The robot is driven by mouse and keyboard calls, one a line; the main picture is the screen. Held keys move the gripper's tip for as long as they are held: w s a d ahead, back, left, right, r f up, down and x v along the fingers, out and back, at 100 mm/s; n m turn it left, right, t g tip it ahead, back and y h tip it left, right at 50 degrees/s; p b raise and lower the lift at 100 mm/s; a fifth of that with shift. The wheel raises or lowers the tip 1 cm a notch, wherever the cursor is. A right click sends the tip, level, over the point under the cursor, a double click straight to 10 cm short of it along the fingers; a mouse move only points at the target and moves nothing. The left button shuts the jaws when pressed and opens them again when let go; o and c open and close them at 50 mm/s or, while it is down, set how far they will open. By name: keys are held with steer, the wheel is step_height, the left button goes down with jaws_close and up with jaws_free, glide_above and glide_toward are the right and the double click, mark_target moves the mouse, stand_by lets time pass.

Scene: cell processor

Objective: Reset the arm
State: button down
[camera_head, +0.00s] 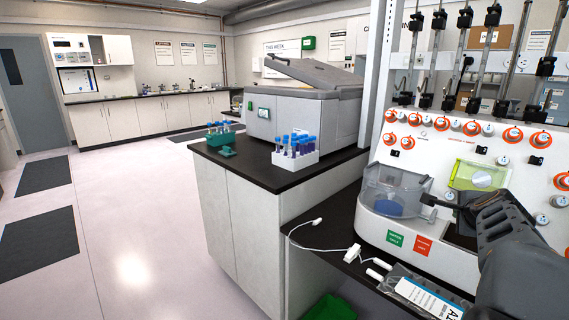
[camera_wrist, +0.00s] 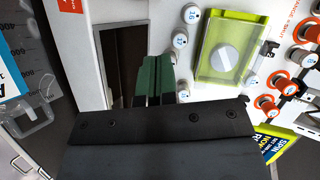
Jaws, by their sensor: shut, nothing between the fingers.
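My gripper (camera_head: 432,201) reaches in from the lower right in the head view, in front of the white cell processor (camera_head: 360,222). In the wrist view my gripper (camera_wrist: 156,65) shows green fingers pressed together with nothing between them. The fingers are over the processor's white front, beside a dark rectangular opening (camera_wrist: 122,60). A yellow-green framed window with a grey knob (camera_wrist: 223,58) is to the right of the fingers. It also shows as the yellow-green cover (camera_head: 478,176) in the head view. My arm hides part of the processor's lower right.
A clear-lidded chamber (camera_head: 395,190) is left of my gripper. Orange-ringed valves (camera_head: 470,128) and metal poles rise behind. A bagged pack (camera_head: 425,292) lies on the black bench below. A white tube rack (camera_head: 295,158) and centrifuge (camera_head: 303,105) are on the left counter.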

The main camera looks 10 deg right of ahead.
steer(key=s+a+f+n+g+y+p, duration=0.2)
steer(key=a+f+n+p, duration=0.1)
steer(key=a+n, duration=0.35)
steer(key=s+a+f+n+g+y+p, duration=0.2)
steer(key=a+f+n+y, duration=0.1)
steer(key=a+n, duration=0.3)
steer(key=s+a+r+n+g+p, duration=0.1)
steer(key=s+a+r+n+p, duration=0.1)
steer(key=a, duration=0.5)
steer(key=s+a+r+n+p, duration=0.3)
steer(key=a+n+p, duration=0.2)
steer(key=a+p, duration=0.1)
steer(key=s+a+r+n+g+y+p, duration=0.1)
steer(key=a+n+p, duration=0.3)
steer(key=a, duration=0.4)
steer(key=shift+s+a+r+g+p, duration=0.25)
steer(key=shift+s+r+g+p, duration=0.1)
steer(key=shift+s+r, duration=0.45)
